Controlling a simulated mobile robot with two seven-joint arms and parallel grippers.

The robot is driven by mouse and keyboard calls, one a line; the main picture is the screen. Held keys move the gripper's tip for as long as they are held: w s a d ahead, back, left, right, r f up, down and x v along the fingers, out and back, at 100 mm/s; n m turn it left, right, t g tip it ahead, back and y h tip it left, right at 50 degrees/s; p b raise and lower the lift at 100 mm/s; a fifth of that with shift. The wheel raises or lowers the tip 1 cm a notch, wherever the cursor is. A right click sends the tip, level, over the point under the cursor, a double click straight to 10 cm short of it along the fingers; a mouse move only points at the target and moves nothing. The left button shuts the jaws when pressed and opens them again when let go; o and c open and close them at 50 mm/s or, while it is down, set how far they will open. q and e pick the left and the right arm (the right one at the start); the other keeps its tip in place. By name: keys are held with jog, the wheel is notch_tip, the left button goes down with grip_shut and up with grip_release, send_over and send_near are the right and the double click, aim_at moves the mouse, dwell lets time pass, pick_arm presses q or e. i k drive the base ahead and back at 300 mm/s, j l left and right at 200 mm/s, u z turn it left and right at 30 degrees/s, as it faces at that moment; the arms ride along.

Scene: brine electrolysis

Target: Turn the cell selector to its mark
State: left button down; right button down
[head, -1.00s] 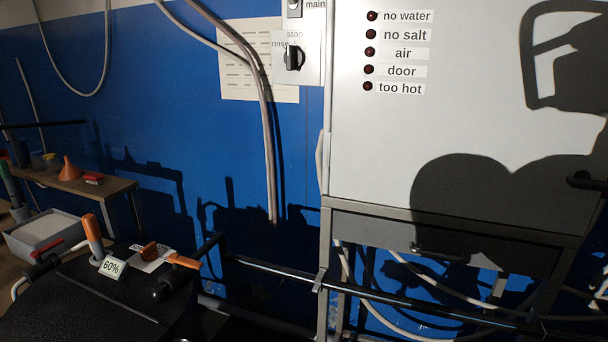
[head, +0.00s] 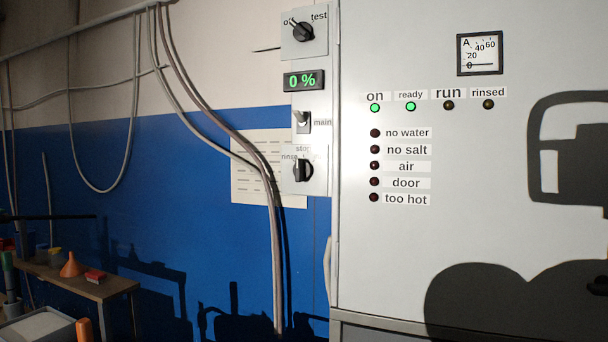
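Two black rotary knobs sit on small grey plates left of the white cabinet. The upper knob (head: 303,32) has the labels "test" and a partly covered one starting with "o"; its light pointer leans to the upper left. The lower knob (head: 302,171) has the labels "stop" and "rinse", partly covered; its grip stands about upright. No label reads "cell selector", so I cannot tell which knob it is. Neither gripper is in view, and nothing touches the knobs.
A toggle switch (head: 301,121) marked "main" sits above the lower knob. The cabinet (head: 480,220) has green "on" and "ready" lamps and an ammeter (head: 480,54) near 0. Cables (head: 265,190) hang just left of the panel. A shelf (head: 95,288) stands lower left.

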aim_at(302, 169)
jog(key=i+j+z, duration=0.1)
jog(key=i+z, duration=0.25)
jog(key=i+j+z, duration=0.3)
jog(key=i, duration=0.15)
jog(key=z, duration=0.15)
jog(key=i, duration=0.05)
